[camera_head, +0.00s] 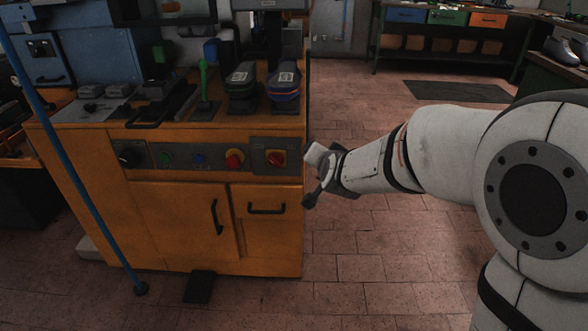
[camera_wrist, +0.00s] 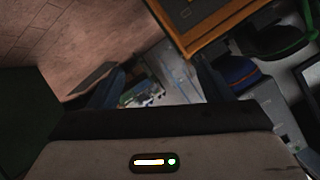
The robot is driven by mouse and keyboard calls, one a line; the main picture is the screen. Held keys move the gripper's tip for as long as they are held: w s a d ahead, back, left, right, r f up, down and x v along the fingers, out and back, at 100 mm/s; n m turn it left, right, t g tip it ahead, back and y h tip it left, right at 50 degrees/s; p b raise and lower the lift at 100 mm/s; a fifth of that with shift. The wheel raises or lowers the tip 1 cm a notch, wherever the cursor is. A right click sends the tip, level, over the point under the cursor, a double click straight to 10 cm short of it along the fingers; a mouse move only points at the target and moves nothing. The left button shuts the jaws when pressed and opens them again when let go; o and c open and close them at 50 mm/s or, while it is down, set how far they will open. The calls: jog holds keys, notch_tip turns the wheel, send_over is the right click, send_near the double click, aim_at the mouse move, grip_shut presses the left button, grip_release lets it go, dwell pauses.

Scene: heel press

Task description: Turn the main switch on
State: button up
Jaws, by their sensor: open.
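The main switch (camera_head: 276,158) is a red rotary knob on a yellow square, set in a grey plate at the right end of the orange machine's front panel. Its handle position is too small to tell. My gripper (camera_head: 313,178) is just right of the machine's front right edge, close to the switch in the picture and apart from it. In the wrist view my gripper (camera_wrist: 160,86) shows two dark fingers, spread apart with nothing held between them. The switch cannot be made out in the wrist view.
The orange machine (camera_head: 170,225) has a red knob (camera_head: 234,160), green button (camera_head: 165,158), blue button (camera_head: 198,159) and black dial (camera_head: 130,155) left of the switch. Cabinet handles (camera_head: 266,209) stick out below. A blue pole (camera_head: 75,150) stands at left.

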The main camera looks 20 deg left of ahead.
jog(key=w+a+f+m+t+b, duration=0.25)
jog(key=a+f+b, duration=0.25)
jog(key=a+f, duration=0.3)
jog(key=m+t+b, duration=0.1)
jog(key=t+b, duration=0.2)
send_near(276, 164)
jog(key=b+x, duration=0.1)
jog(key=x, duration=0.7)
jog(key=shift+w+a, duration=0.1)
jog(key=shift+w, duration=0.05)
jog(key=c, duration=1)
jog(key=shift+b, duration=0.3)
